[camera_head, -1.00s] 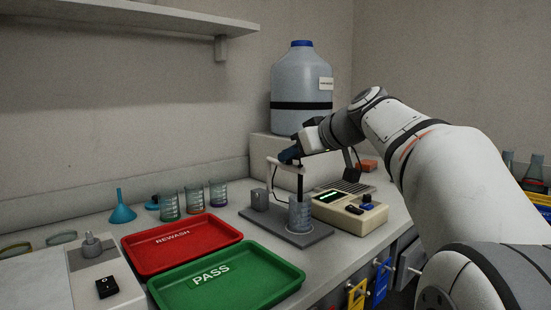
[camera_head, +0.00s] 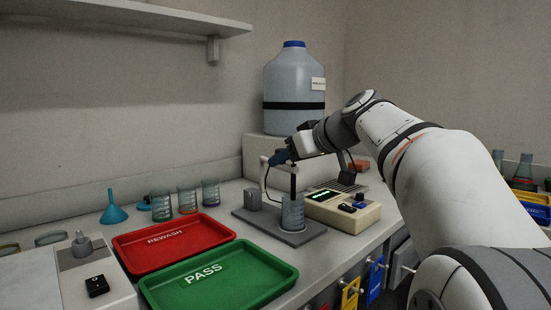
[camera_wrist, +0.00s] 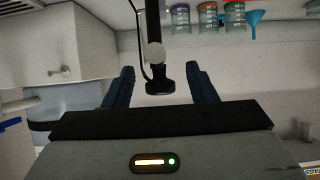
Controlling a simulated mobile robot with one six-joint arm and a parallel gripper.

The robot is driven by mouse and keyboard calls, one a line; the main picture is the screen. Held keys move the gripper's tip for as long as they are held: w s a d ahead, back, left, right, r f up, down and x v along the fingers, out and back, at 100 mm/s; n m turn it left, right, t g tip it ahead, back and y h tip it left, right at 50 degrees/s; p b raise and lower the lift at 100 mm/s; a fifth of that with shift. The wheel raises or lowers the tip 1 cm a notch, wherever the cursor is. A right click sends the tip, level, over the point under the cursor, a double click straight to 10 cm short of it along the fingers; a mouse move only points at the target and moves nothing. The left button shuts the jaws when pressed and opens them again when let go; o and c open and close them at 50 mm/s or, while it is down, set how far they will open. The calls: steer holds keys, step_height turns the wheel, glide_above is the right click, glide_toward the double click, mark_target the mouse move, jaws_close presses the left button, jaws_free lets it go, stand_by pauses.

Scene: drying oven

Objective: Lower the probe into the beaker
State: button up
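The clear beaker (camera_head: 292,214) stands on the grey plate of the probe stand (camera_head: 307,236). The dark upright probe (camera_head: 293,182) is above it. Its lower end is at or inside the beaker's mouth; the exact depth is unclear. My gripper (camera_head: 284,158) is at the top of the probe, with its blue fingers pointing left and down. In the wrist view my gripper (camera_wrist: 160,86) has its fingers wide apart. The black probe top (camera_wrist: 158,84) lies between them, with a visible gap on each side. The stand's side arm is mostly hidden behind the fingers.
A beige meter (camera_head: 343,208) sits right of the stand. The red REWASH tray (camera_head: 172,243) and green PASS tray (camera_head: 218,275) lie in front left. Several beakers (camera_head: 187,201) and a blue funnel (camera_head: 113,211) stand behind. A large bottle (camera_head: 294,92) stands at the back.

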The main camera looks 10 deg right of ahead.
steer(key=shift+r, duration=0.1)
steer(key=p+v, duration=0.2)
steer(key=v, duration=0.5)
steer(key=shift+s+d, duration=0.2)
steer(key=shift+s, duration=0.1)
steer(key=shift+r, duration=0.1)
